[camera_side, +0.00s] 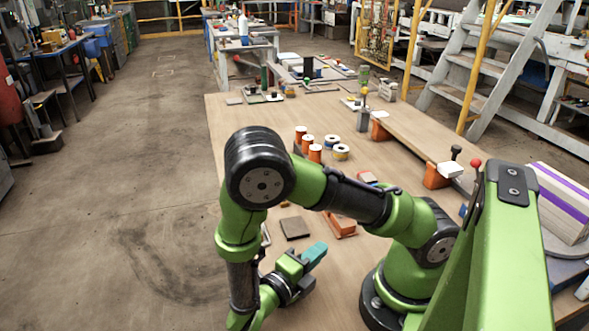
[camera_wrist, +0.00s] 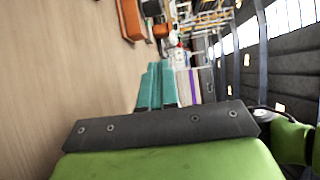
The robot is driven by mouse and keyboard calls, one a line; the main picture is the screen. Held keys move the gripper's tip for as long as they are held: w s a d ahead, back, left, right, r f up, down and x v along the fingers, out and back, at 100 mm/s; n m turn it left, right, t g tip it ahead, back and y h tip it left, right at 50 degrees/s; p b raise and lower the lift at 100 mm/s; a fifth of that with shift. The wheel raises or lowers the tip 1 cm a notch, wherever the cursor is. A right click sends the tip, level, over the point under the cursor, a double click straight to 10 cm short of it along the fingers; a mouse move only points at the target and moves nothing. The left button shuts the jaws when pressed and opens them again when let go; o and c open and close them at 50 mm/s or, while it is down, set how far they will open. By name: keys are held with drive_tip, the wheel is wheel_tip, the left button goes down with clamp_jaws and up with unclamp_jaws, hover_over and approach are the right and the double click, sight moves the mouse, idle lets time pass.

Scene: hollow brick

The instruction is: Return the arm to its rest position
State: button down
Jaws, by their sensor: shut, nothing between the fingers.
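My gripper (camera_side: 314,253) is low over the near part of the wooden table, with its teal fingers pointing up and to the right. In the wrist view the two teal fingers (camera_wrist: 157,88) lie side by side, shut with nothing between them. My green and black arm is bent, its elbow raised in the side view. An orange brick (camera_side: 341,228) lies on the table beyond the gripper, partly hidden by my arm. An orange brick also shows at the top of the wrist view (camera_wrist: 130,20), apart from the fingers.
A dark square plate (camera_side: 295,228) lies flat near the gripper. Several orange and white spools (camera_side: 315,152) stand farther back. A raised wooden board (camera_side: 424,143) on orange blocks runs along the right. The table's left side (camera_side: 228,125) is mostly clear.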

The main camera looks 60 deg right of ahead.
drive_tip(key=shift+r+m+g+y, duration=0.4)
drive_tip(key=shift+m+y, duration=0.4)
drive_tip(key=shift+m, duration=0.3)
drive_tip(key=w+a+r+m+t+y, duration=0.1)
drive_tip(key=r+m+t+y, duration=0.5)
drive_tip(key=m, duration=1.1)
drive_tip(key=w+a+r+m+t+y, duration=0.2)
drive_tip(key=r+m+t+y, duration=0.4)
drive_tip(key=r+m+y, duration=0.5)
wheel_tip(320, 180, up, 3)
drive_tip(key=w+m, duration=0.1)
drive_tip(key=m, duration=0.5)
drive_tip(key=shift+w+a+m+y, duration=0.15)
drive_tip(key=shift+a+m+y, duration=0.15)
drive_tip(key=shift+m, duration=0.1)
